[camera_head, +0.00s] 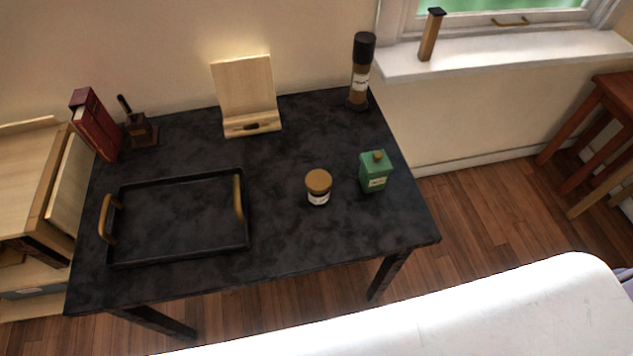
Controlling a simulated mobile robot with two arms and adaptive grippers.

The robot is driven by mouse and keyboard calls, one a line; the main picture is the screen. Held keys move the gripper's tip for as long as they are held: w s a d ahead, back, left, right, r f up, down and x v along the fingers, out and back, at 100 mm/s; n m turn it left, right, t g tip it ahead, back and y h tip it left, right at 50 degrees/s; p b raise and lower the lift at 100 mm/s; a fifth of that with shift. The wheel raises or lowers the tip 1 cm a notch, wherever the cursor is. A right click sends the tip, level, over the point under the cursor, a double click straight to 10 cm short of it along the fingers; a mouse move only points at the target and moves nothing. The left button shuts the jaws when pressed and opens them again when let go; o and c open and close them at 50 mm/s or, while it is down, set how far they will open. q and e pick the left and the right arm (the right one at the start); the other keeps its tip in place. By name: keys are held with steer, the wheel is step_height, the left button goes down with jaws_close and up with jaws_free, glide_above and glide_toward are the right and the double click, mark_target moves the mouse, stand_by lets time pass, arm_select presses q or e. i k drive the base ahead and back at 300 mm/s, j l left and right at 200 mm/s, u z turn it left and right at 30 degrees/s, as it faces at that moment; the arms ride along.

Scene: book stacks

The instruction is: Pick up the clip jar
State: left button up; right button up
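A small squat jar (318,188) with a round tan-brown lid and a white label stands upright on the dark table (290,235), right of centre. It looks like the clip jar, but its label is too small to read. A green canister (374,172) with a gold knob stands to its right, apart from it. Nothing covers the jar. Neither of my grippers shows in the head view.
A black tray (180,259) with tan handles lies left of the jar. A wooden stand (247,90), a tall dark grinder (359,75), a small dark mill (139,128) and a red book (95,125) stand along the back. Bare tabletop surrounds the jar.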

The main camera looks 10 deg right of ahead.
mark_target(316, 200)
steer(key=k+j+z, duration=0.15)
steer(key=z, duration=0.25)
steer(key=k+j+z, duration=0.15)
steer(key=z, duration=0.2)
steer(key=k+j+z, duration=0.2)
steer(key=z, duration=0.2)
